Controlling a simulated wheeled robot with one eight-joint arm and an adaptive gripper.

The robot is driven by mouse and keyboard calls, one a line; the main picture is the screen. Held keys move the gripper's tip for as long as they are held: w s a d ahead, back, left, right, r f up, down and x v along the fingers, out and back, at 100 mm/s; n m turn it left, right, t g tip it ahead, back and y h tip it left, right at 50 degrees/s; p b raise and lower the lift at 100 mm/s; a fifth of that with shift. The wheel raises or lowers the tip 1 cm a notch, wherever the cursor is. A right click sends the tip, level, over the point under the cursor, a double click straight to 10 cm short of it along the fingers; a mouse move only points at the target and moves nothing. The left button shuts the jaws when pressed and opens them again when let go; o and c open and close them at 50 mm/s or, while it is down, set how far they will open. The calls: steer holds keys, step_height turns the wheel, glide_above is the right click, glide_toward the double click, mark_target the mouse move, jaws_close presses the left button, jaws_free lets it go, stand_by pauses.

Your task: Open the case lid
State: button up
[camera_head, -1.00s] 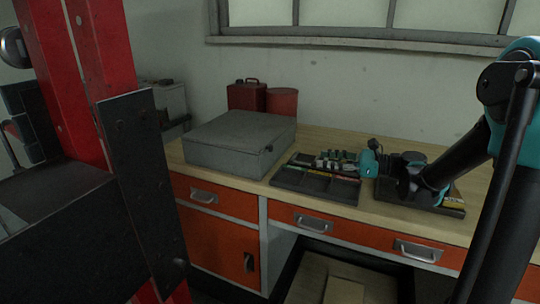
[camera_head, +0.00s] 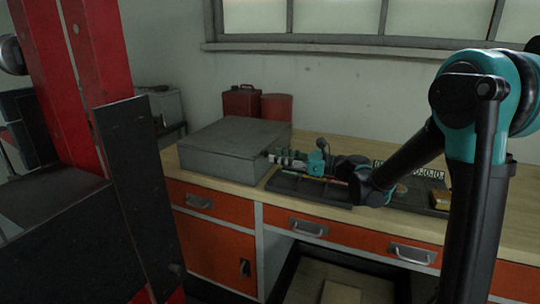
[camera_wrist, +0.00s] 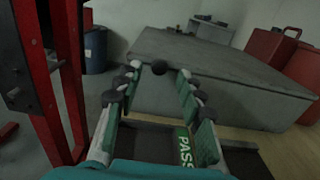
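The case is a shut grey metal box (camera_head: 225,145) on the bench's left part. It fills the upper middle of the wrist view (camera_wrist: 225,60), lid down. A small dark round part (camera_wrist: 160,68) shows at the case's near edge, between my fingertips in the picture; I cannot tell if they touch it. My gripper (camera_head: 273,157) is open, at the right side of the case, fingers pointing left towards it. The fingers also show in the wrist view (camera_wrist: 160,76), spread apart with nothing held.
A dark tray (camera_head: 310,187) lies below my gripper, another tray with small items (camera_head: 425,195) to the right. A red canister (camera_head: 240,102) and red can (camera_head: 276,106) stand behind the case. A green PASS label (camera_wrist: 184,148) shows low in the wrist view. A red frame (camera_head: 85,80) stands left.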

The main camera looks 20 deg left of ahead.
steer(key=shift+w+a, duration=0.15)
steer(key=shift+a, duration=1.75)
steer(key=shift+c, duration=0.2)
jaws_close()
